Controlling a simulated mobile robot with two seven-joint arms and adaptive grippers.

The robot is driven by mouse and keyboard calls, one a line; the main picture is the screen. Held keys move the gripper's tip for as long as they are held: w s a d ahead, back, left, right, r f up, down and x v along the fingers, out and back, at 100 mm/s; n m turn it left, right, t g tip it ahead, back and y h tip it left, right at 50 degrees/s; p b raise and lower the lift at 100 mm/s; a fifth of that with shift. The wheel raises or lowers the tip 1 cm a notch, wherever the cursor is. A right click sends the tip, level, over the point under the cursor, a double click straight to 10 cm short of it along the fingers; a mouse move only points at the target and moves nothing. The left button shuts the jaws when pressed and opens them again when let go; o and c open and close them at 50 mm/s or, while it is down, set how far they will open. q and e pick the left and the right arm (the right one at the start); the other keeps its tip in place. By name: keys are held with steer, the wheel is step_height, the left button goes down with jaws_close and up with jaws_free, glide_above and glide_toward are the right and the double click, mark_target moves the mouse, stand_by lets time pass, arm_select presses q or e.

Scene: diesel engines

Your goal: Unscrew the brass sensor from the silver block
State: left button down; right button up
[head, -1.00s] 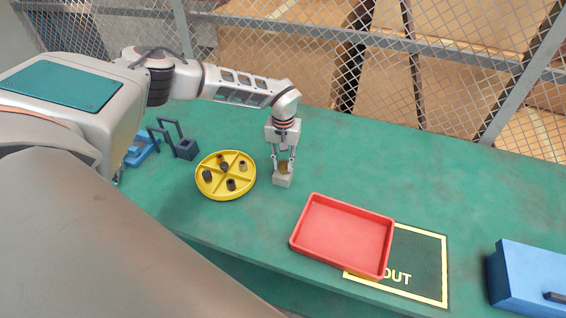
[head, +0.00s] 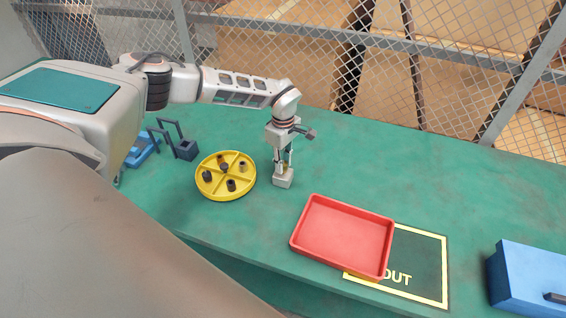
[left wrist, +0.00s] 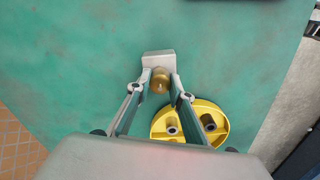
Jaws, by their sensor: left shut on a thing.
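The silver block (head: 283,181) stands on the green table, to the right of the yellow tray. It also shows in the left wrist view (left wrist: 158,58). The brass sensor (left wrist: 160,80) is at the block, between my left fingertips in the left wrist view. My left gripper (head: 284,165) points down over the block and is shut on the sensor. In the head view the fingers mostly hide the sensor. I cannot tell whether its thread is still in the block. My right gripper is in neither view.
A round yellow divided tray (head: 213,190) holds several small dark and brass parts. A red tray (head: 342,236) lies partly over the OUT mat (head: 425,262). A blue box (head: 530,278) is at the right. A mesh fence runs behind the table. The back right is clear.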

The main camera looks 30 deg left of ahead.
arm_select(q)
steer(key=shift+r, duration=3.1)
